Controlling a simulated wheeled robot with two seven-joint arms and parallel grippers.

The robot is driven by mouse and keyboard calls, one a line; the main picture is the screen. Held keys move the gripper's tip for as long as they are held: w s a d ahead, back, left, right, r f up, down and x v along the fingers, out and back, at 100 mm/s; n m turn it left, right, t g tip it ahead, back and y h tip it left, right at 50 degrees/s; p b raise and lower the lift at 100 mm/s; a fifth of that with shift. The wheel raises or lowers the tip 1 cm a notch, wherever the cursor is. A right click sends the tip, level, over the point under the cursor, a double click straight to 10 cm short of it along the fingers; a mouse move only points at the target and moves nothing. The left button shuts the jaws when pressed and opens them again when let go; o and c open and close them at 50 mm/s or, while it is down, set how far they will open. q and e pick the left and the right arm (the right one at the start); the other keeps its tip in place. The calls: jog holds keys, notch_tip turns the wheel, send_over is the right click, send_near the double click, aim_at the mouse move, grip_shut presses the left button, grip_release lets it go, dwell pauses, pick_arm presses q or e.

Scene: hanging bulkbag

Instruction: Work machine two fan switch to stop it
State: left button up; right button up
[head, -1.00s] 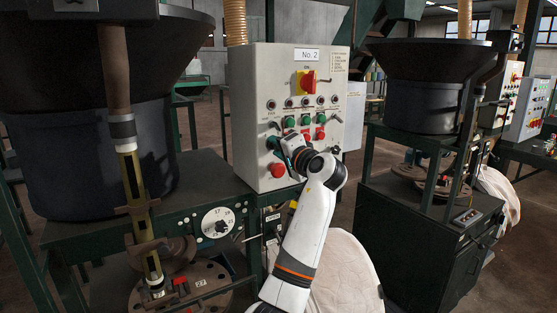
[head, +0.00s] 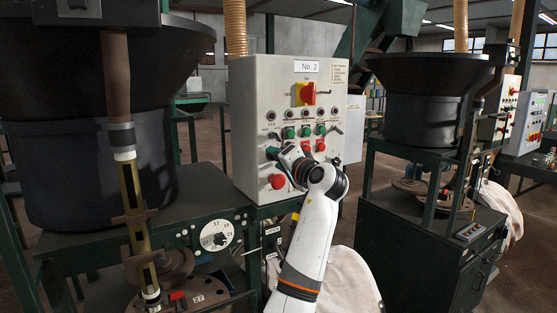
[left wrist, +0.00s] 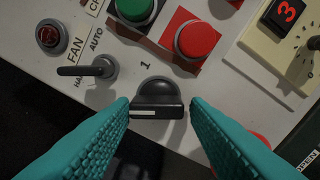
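The grey control panel (head: 245,110) marked "No. 2" stands in the middle of the head view. In the left wrist view, a small lever switch (left wrist: 100,68) is labelled FAN, with AUTO beside it and part of another word. A black rotary knob (left wrist: 158,98) with a "1" beside it is lower right of that lever. My left gripper (head: 272,153) is at the lower left of the panel. In the left wrist view, its teal fingers (left wrist: 160,108) are open, one on each side of the black knob. Contact cannot be told. My right gripper is not in view.
Green (left wrist: 135,8) and red (left wrist: 194,38) push buttons lie close above the knob. A large red button (head: 278,181) is below my gripper. A red-and-yellow main switch (head: 306,94) is higher up. A hopper machine stands left, another right.

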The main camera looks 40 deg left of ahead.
pick_arm(q)
jog(key=b+v, duration=0.4)
jog(key=v, duration=0.8)
dwell(0.4)
